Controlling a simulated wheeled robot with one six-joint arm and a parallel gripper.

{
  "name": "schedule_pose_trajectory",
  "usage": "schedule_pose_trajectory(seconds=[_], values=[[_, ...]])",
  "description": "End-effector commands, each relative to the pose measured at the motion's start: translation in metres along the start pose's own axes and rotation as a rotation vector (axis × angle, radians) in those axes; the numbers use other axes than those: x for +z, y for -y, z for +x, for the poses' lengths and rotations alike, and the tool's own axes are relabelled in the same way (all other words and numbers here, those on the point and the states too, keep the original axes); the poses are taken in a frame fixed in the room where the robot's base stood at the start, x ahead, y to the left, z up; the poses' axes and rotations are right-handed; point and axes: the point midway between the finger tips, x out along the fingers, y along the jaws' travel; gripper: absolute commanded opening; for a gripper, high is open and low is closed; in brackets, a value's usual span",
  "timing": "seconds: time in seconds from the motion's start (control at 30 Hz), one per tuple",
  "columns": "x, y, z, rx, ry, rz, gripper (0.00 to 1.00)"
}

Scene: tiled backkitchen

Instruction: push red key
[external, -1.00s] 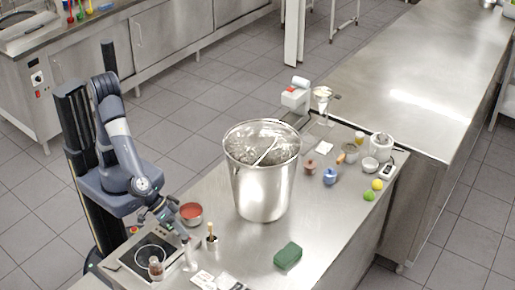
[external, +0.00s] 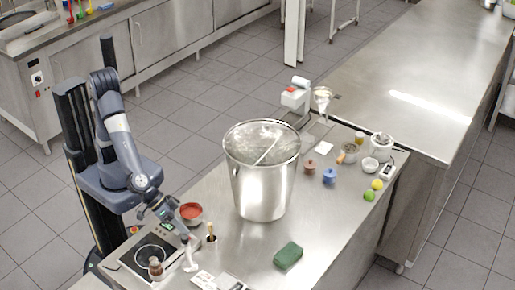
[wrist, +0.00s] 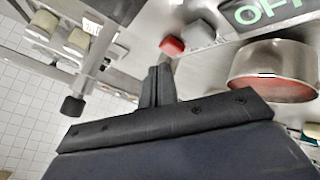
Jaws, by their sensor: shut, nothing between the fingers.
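The red key (wrist: 172,45) is a small block with a bright red top, in the upper middle of the wrist view beside a grey key (wrist: 200,33). My gripper (wrist: 160,72) is shut and empty, its dark fingertips just below the red key in the picture. I cannot tell whether they touch it. In the external view my gripper (external: 184,230) reaches down over the back edge of the hob unit (external: 128,262). The red key cannot be made out clearly there.
A lit green display (wrist: 268,10) reading "OFF" lies right of the keys. A steel pan with red contents (wrist: 275,72) stands close on the right, also seen externally (external: 189,212). A large steel pot (external: 262,185) stands farther right.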

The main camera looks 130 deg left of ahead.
Motion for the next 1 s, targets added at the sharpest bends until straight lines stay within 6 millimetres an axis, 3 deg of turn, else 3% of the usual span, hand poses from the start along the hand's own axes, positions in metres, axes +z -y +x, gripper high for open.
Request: schedule_pose_trajectory(seconds=[0.73,1.0], values=[[-0.029,-0.029,-0.041,-0.001,0.000,0.002,0.00],[-0.030,-0.030,-0.042,0.000,0.000,0.000,0.00]])
